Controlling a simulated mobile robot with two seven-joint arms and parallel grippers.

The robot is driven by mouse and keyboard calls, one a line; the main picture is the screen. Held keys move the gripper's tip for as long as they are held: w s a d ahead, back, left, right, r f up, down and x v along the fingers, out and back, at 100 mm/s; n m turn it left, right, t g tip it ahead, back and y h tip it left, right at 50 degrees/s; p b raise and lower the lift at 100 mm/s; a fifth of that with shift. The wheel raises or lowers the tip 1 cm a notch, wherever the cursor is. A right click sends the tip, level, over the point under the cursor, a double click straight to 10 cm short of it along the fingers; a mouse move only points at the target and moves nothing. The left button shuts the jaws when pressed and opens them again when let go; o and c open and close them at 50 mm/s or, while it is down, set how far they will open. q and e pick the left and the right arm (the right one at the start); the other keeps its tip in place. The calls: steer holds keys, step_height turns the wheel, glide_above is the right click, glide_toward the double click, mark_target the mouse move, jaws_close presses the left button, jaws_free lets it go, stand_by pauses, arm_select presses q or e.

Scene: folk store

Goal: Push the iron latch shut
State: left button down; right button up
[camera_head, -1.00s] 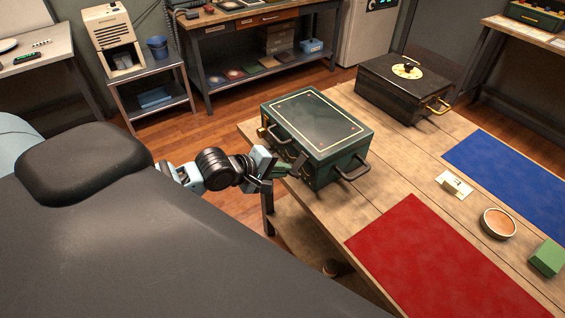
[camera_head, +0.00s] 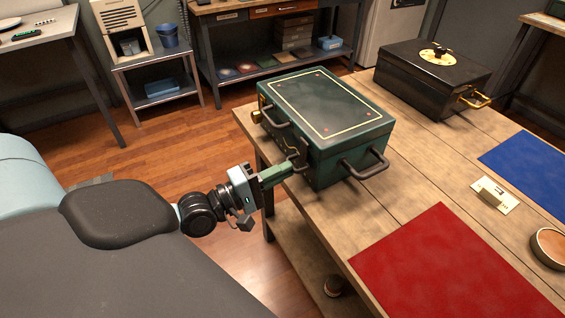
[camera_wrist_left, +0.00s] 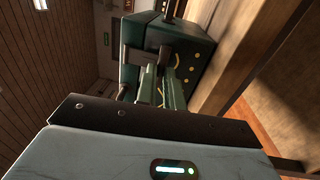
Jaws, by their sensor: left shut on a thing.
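A dark green case (camera_head: 325,118) with a yellow-lined lid stands shut at the near left edge of the wooden table. Its front carries dark handles and, between them, a small dark iron latch (camera_head: 298,160). My left gripper (camera_head: 288,170) reaches in from the left, its green fingers at the latch on the front face. In the left wrist view the fingers (camera_wrist_left: 162,84) are close together, with their tips at the dark latch piece (camera_wrist_left: 166,56). The fingers partly hide the latch, so its exact position is unclear. My right gripper is in neither view.
A black box (camera_head: 432,80) with a brass handle stands behind the case. A red mat (camera_head: 450,265), a blue mat (camera_head: 530,165) and a small pale block on a plate (camera_head: 494,195) lie to the right. Bare table lies between the case and the red mat.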

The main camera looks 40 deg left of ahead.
arm_select(q)
steer(key=shift+w+f+t+h+b, duration=0.1)
steer(key=shift+f+t+h+b, duration=0.15)
steer(key=shift+b, duration=0.4)
steer(key=shift+d+r, duration=0.1)
steer(key=c, duration=1.5)
jaws_free()
steer(key=shift+w, duration=0.1)
steer(key=v, duration=0.8)
steer(key=shift+b, duration=0.3)
